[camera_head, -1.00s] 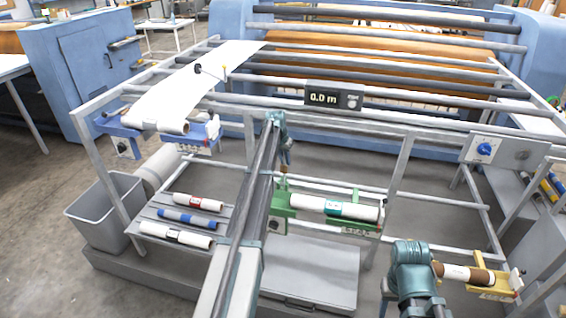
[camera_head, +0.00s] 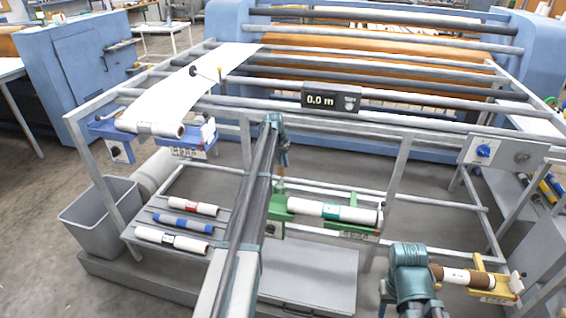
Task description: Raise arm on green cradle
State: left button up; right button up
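The green cradle (camera_head: 274,222) stands at the middle of the frame, with its right-hand part (camera_head: 362,233) farther right. A white roll with a teal label (camera_head: 310,208) lies across it. My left arm reaches over from the bottom. My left gripper (camera_head: 283,160) hangs from its far end, pointing down above the cradle's left end. A thin, pale upright piece (camera_head: 281,184) shows just below it, by the cradle; I cannot tell whether the fingers touch it. The fingers are too small to read. My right arm is at the lower right; its gripper is not visible.
A blue cradle (camera_head: 112,130) with a white roll stands left. A rack (camera_head: 150,217) holds several labelled rolls. A yellow cradle (camera_head: 490,284) with a brown roll is at the lower right. Grey frame rails and a display (camera_head: 331,98) stand behind the green cradle.

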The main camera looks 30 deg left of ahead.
pick_arm(q)
jog(key=o, duration=0.4)
jog(key=shift+w+d, duration=0.2)
jog(key=shift+o, duration=0.2)
jog(key=shift+s+a, duration=0.1)
jog(key=p+v, duration=1.3)
jog(key=shift+s+r, duration=0.15)
jog(key=shift+r, duration=0.2)
